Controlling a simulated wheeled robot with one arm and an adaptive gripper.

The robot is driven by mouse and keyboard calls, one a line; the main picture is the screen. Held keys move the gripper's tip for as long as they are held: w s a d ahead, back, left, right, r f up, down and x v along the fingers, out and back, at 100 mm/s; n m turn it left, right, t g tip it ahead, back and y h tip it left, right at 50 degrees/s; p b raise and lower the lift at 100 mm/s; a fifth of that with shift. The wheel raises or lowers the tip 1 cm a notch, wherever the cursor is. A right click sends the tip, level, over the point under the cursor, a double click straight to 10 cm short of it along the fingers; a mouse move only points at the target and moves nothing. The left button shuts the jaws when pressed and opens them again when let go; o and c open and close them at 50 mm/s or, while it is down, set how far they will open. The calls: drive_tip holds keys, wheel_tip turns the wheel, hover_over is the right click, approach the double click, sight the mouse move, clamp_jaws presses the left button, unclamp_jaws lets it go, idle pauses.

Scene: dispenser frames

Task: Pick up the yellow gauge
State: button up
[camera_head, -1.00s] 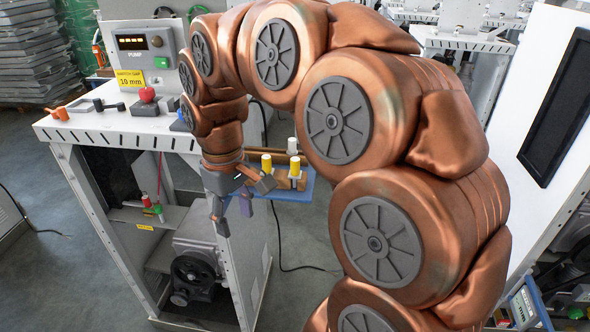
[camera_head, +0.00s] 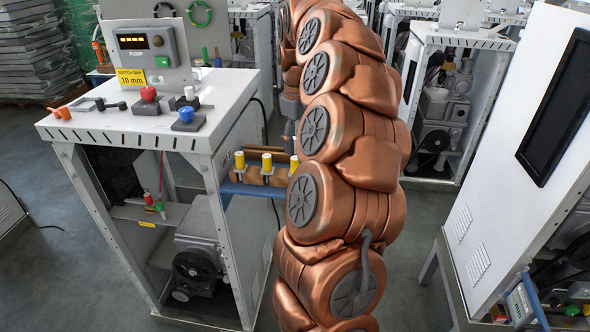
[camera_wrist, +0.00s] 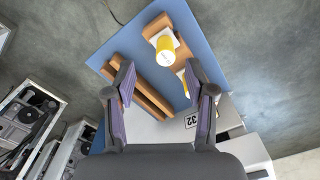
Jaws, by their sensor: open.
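Three yellow-topped gauges show in the head view: a left one (camera_head: 240,160), a middle one (camera_head: 266,163) and a right one (camera_head: 294,164). They stand in a brown wooden rack (camera_head: 253,178) on a blue shelf (camera_head: 250,190) at the side of the pump bench. I cannot tell which one is meant. The wrist view shows one yellow gauge (camera_wrist: 165,44) beyond my fingertips, and part of another (camera_wrist: 184,77) beside the right finger. My gripper (camera_wrist: 163,78) is open and empty, above the rack. In the head view my arm mostly hides it.
The pump bench (camera_head: 215,92) carries a red knob (camera_head: 148,93), a blue knob (camera_head: 186,115) and a control box (camera_head: 150,45). A white cabinet (camera_head: 535,160) stands at the right. Grey floor lies open around the blue shelf.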

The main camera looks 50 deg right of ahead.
sight(295, 158)
drive_tip(key=shift+a+f+p, duration=0.15)
drive_tip(key=shift+f+p, duration=0.35)
drive_tip(key=shift+f, duration=0.45)
drive_tip(key=shift+a+f+p, duration=0.15)
drive_tip(key=shift+f+p, duration=0.3)
drive_tip(key=shift+f, duration=0.45)
drive_tip(key=shift+w+f+p, duration=0.15)
drive_tip(key=shift+f+p, duration=0.35)
drive_tip(key=shift+f, duration=1.05)
clamp_jaws()
